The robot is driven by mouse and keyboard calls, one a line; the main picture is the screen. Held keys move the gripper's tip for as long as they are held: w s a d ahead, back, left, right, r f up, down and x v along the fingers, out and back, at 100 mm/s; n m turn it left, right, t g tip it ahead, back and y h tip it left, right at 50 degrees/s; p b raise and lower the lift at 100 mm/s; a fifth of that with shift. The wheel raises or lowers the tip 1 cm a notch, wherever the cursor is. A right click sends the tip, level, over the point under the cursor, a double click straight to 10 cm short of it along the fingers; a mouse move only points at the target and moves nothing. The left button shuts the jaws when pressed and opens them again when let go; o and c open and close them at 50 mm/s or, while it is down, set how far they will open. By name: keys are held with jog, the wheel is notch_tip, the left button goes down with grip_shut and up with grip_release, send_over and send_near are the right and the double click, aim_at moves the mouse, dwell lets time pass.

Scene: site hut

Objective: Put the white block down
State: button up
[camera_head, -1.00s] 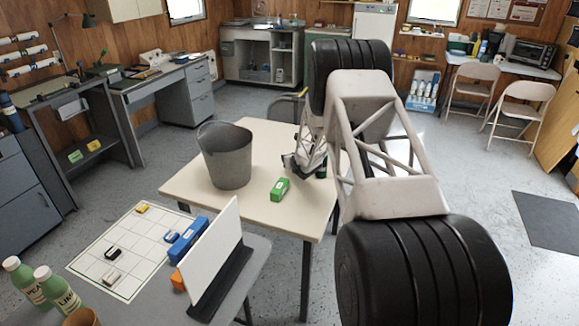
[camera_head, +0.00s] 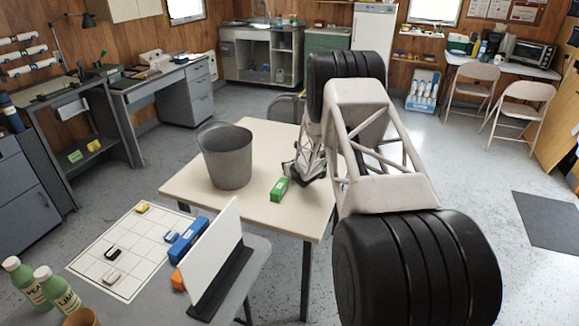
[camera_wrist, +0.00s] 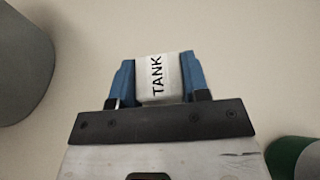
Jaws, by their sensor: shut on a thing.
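In the wrist view, a white block (camera_wrist: 158,78) marked "TANK" sits between the blue fingers of my gripper (camera_wrist: 160,70), which touch it on both sides. The pale surface of the table (camera_wrist: 230,60) lies behind it; I cannot tell whether the block touches the table. In the head view, my gripper (camera_head: 297,174) is low over the cream table (camera_head: 250,207), just right of a green block (camera_head: 280,189). The white block cannot be made out in the head view.
A grey bucket (camera_head: 228,160) stands on the table left of my gripper; it also shows at the wrist view's upper left (camera_wrist: 22,65). A green object (camera_wrist: 290,158) is at that view's lower right. A white upright board (camera_head: 212,255) stands on the nearer grey table.

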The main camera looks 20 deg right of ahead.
jog(key=shift+f, duration=0.1)
jog(key=o, duration=1)
jog(key=shift+c, duration=0.2)
jog(key=shift+s, duration=0.1)
jog(key=shift+v, duration=5.95)
jog(key=shift+r, duration=0.2)
